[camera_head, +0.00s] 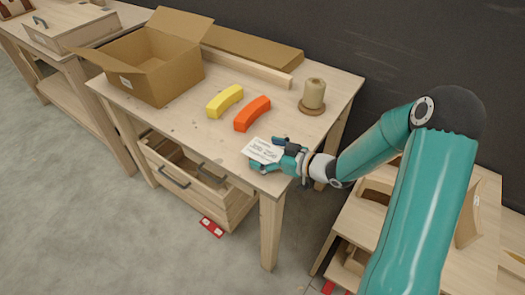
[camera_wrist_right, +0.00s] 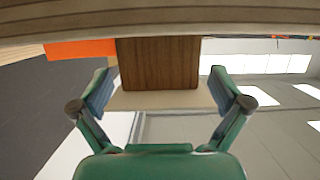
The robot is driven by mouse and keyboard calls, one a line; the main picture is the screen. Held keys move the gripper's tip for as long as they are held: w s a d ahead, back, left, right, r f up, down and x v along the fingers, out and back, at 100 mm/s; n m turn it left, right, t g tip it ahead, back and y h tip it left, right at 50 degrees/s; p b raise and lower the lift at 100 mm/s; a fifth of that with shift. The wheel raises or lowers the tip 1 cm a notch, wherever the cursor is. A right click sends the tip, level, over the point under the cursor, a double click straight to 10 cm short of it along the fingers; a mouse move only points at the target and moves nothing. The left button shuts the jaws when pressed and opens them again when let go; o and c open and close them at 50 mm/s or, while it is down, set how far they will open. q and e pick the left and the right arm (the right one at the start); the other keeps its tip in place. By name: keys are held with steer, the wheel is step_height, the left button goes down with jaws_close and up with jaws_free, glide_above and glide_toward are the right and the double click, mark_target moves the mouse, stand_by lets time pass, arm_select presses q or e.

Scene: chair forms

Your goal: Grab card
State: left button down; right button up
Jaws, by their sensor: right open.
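The card (camera_head: 262,151) is white with printed lines and sits near the front right corner of the workbench. My right gripper (camera_head: 268,156) is open, with its fingers at either side of the card in the head view. In the right wrist view the two fingers (camera_wrist_right: 162,92) are spread apart. A pale flat edge (camera_wrist_right: 160,100), which looks like the card, lies between the fingertips. A brown wood-grained block (camera_wrist_right: 158,62) shows just beyond it. I cannot tell whether the fingers touch the card. My left gripper is not in view.
An orange curved piece (camera_head: 252,113) and a yellow one (camera_head: 225,101) lie on the bench (camera_head: 190,125) behind the card. A spool (camera_head: 313,96) stands at right. An open cardboard box (camera_head: 150,65) is at back left. An open drawer (camera_head: 195,190) hangs below.

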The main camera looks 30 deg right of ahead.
steer(key=shift+w+a+f, duration=0.1)
steer(key=shift+w+a, duration=0.05)
steer(key=shift+w, duration=0.15)
steer(key=c, duration=0.8)
steer(key=shift+o, duration=0.2)
